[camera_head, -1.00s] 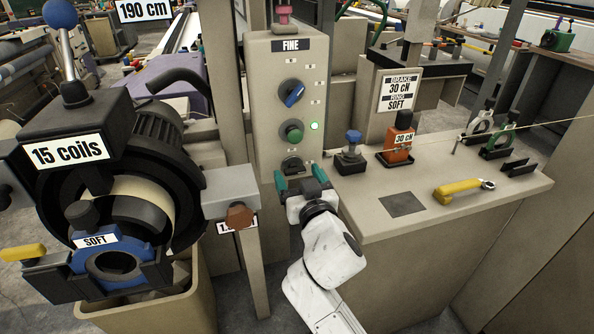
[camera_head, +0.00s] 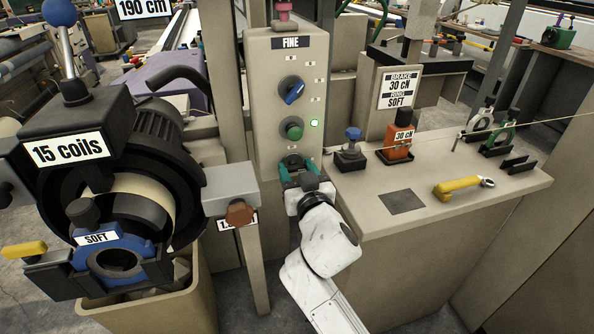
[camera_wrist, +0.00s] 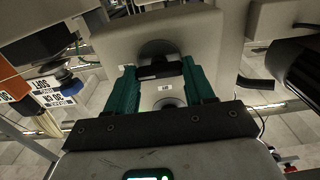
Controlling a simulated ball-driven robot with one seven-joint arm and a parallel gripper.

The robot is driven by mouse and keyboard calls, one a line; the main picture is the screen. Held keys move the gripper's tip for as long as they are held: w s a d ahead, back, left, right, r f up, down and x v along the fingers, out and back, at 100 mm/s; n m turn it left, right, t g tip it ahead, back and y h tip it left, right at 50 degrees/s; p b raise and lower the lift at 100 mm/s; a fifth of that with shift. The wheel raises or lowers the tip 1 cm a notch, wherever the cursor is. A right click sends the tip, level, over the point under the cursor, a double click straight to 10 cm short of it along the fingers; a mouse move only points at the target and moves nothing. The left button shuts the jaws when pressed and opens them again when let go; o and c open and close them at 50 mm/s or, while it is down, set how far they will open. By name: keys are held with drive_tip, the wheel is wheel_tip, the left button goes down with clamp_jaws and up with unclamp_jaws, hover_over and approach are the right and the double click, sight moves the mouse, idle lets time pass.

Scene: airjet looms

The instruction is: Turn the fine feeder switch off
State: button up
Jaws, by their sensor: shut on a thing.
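The grey control box labelled FINE (camera_head: 263,100) stands upright in the middle of the head view. In the wrist view, the switch's black handle (camera_wrist: 160,70) lies crosswise between the teal fingers of my gripper (camera_wrist: 159,78). The fingers are shut on the handle.
The winder labelled 15 coils (camera_head: 70,150) and a brown hexagonal knob (camera_head: 238,212) are at left. The bench at right (camera_head: 440,215) holds a blue-topped knob (camera_head: 352,145), an orange brake block (camera_head: 398,145) and a yellow-handled tool (camera_head: 458,188).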

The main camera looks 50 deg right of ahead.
drive_tip(key=shift+c, duration=0.4)
drive_tip(key=shift+n, duration=0.3)
drive_tip(key=n+p, duration=0.1)
drive_tip(key=n, duration=0.2)
drive_tip(key=n+p, duration=0.1)
drive_tip(key=n, duration=0.4)
drive_tip(key=shift+w+a, duration=0.1)
drive_tip(key=shift+a, duration=0.05)
drive_tip(key=n+p, duration=0.2)
drive_tip(key=n, duration=0.2)
drive_tip(key=shift+f+n, duration=0.1)
drive_tip(key=shift+n, duration=0.3)
drive_tip(key=n+p, duration=0.1)
drive_tip(key=n, duration=0.3)
drive_tip(key=shift+a+f, duration=0.1)
drive_tip(key=shift+f, duration=0.05)
drive_tip(key=shift+n, duration=0.4)
